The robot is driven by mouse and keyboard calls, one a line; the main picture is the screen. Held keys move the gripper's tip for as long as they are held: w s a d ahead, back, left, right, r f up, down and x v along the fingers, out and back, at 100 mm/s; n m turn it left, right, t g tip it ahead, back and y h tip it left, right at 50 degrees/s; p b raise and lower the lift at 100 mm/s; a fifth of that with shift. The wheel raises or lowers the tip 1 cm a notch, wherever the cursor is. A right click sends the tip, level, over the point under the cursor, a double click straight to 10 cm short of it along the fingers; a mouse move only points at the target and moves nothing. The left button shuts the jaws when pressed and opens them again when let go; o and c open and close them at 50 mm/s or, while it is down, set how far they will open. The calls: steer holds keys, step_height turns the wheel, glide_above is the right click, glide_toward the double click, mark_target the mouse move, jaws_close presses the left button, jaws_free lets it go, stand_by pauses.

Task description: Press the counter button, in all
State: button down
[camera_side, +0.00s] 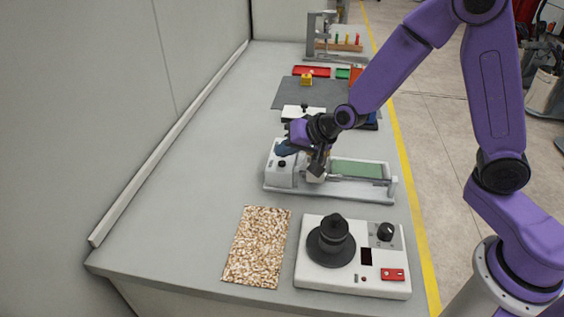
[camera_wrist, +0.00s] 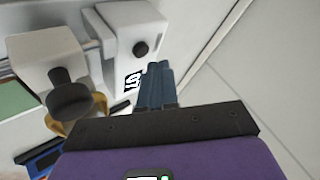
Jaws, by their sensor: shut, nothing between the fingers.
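The roller coater (camera_side: 340,190) is a white bed with a green plate, and a white end box (camera_side: 280,176) stands at its left end. A black round button (camera_side: 282,164) is on that box; it also shows in the wrist view (camera_wrist: 141,48).
A white carriage block (camera_wrist: 45,55) with a black knob (camera_wrist: 68,92) is close beside my fingers. In front are a speckled mat (camera_side: 257,247) and a white device with a black spindle (camera_side: 334,235). Trays and a rack are farther back. The bench's left side is clear.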

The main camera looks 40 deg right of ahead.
steer(key=shift+f, duration=0.15)
steer(key=shift+f, duration=0.3)
steer(key=shift+s+f, duration=0.35)
steer(key=shift+f, duration=0.4)
stand_by(1.5)
steer(key=shift+s+d+r, duration=0.1)
stand_by(0.4)
steer(key=shift+w+r, duration=0.15)
steer(key=shift+r, duration=1.2)
steer(key=shift+w+r, duration=0.1)
steer(key=shift+r, duration=1.2)
